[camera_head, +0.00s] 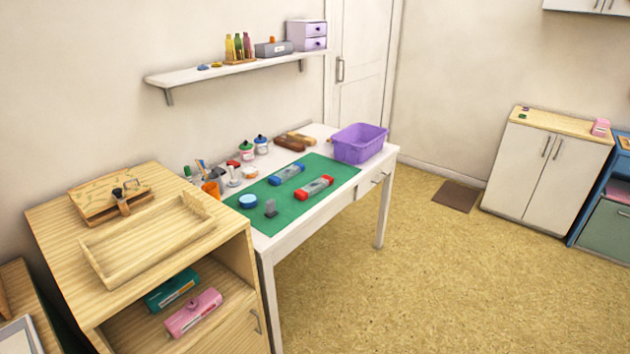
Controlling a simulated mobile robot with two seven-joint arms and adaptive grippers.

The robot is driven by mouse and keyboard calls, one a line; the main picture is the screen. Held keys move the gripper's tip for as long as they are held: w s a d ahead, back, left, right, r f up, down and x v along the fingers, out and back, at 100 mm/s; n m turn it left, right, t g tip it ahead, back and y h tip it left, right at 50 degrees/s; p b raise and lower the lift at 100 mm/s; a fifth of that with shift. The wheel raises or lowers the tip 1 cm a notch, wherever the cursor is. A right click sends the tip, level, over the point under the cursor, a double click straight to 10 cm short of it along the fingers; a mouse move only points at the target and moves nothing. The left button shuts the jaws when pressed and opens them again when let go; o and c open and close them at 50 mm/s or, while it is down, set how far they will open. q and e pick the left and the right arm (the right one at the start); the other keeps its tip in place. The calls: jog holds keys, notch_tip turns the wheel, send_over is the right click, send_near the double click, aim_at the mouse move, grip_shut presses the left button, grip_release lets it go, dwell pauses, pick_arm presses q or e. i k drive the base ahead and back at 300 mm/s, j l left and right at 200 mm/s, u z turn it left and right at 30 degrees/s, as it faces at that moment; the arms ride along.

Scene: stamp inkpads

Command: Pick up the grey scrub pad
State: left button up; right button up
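A small dark grey piece (270,208) stands on the near part of the green mat (298,209) on the white table. Neither of my grippers shows in this view.
The white table (270,246) also bears a blue inkpad (286,175), a red inkpad (314,187), a purple basket (359,144), jars and an orange cup (211,189). A wooden cabinet (70,239) with an empty tray stands at the left.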

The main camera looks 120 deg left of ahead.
aim_at(270, 211)
jog(key=u, duration=4)
